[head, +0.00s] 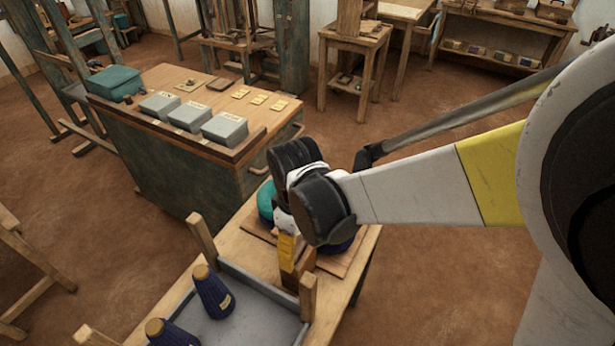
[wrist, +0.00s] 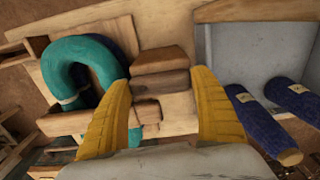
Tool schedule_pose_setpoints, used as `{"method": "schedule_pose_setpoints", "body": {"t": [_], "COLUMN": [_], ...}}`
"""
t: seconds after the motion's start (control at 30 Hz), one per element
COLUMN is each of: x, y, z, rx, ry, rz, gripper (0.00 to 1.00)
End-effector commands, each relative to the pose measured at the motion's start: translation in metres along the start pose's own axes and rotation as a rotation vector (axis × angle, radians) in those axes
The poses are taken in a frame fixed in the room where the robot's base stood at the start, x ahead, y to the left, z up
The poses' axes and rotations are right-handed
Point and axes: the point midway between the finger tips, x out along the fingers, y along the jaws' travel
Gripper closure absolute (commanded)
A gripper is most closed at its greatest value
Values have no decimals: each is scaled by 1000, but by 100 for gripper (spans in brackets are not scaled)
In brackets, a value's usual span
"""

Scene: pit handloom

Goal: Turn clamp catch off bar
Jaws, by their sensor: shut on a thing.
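My gripper (head: 288,262) points down over the small wooden table. In the wrist view its yellow fingers (wrist: 163,82) stand on either side of a brown wooden block (wrist: 160,80), which looks like the clamp catch, and are shut on it. A lighter wooden bar (wrist: 75,122) lies across the lower part of a teal yarn loop (wrist: 72,62) on the left. A dark blue loop shows beside the teal one. The near end of the block and its contact with the bar are partly hidden.
A grey tray (head: 240,315) with wooden corner posts holds dark blue yarn cones (head: 212,291) beside the clamp. A green cabinet (head: 190,175) carrying grey boxes stands behind the table. Open brown floor (head: 430,260) lies to the right.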

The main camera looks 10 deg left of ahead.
Motion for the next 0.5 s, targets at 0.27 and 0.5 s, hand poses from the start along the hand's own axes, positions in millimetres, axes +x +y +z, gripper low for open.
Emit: {"method": "schedule_pose_setpoints", "body": {"t": [0.27,0.5], "x": [0,0], "y": [0,0], "z": [0,0], "rx": [-1,0], "ry": [0,0], "rz": [1,0], "gripper": [17,3]}}
